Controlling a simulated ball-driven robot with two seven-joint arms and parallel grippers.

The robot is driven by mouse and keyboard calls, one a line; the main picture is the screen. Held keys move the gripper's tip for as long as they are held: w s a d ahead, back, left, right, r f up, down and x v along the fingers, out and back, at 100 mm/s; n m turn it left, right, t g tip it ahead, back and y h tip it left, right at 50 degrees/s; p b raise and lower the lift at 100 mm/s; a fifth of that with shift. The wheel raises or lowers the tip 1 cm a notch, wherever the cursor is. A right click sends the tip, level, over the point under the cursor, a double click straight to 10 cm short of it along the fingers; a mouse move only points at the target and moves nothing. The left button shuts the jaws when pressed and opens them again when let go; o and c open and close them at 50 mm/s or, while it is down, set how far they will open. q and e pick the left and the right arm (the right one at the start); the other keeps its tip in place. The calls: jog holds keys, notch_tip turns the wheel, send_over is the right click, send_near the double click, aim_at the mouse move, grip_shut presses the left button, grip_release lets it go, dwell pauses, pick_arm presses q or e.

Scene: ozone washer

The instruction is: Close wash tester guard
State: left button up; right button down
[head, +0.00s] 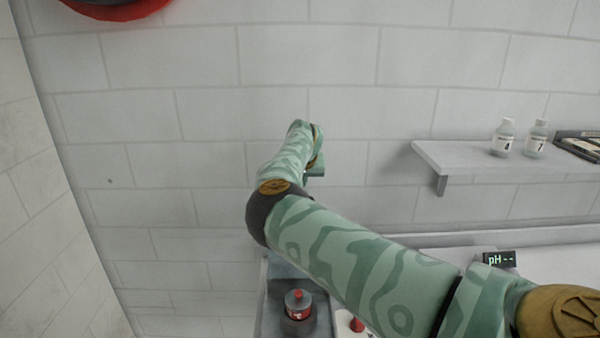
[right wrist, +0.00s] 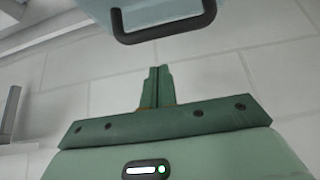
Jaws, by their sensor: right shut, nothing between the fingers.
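The guard (right wrist: 150,12) shows at the top of the right wrist view as a pale blue panel, cut off by the picture edge. A dark U-shaped handle (right wrist: 165,36) hangs along its lower edge. My right gripper (right wrist: 158,70) is shut and empty, with its fingers together. Its tips lie below the handle in that picture and appear apart from it. In the head view my right gripper (head: 316,170) is mostly hidden by my own arm, in front of the tiled wall. I cannot make out the guard in the head view. My left gripper is not in view.
Below are a red-topped knob (head: 298,304), a red button (head: 356,324) and a pH display (head: 499,261). A red round object (head: 115,8) is at top left.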

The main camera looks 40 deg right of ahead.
jog(key=shift+s+a+f+p, duration=0.25)
jog(key=shift+s+f+p, duration=0.1)
jog(key=shift+f, duration=0.15)
jog(key=shift+s+a+f+p, duration=0.25)
jog(key=shift+s+f+p, duration=0.1)
jog(key=shift+f, duration=0.1)
jog(key=shift+s+a, duration=0.15)
jog(key=shift+a, duration=0.05)
jog(key=shift+s+f, duration=0.1)
jog(key=shift+s, duration=0.05)
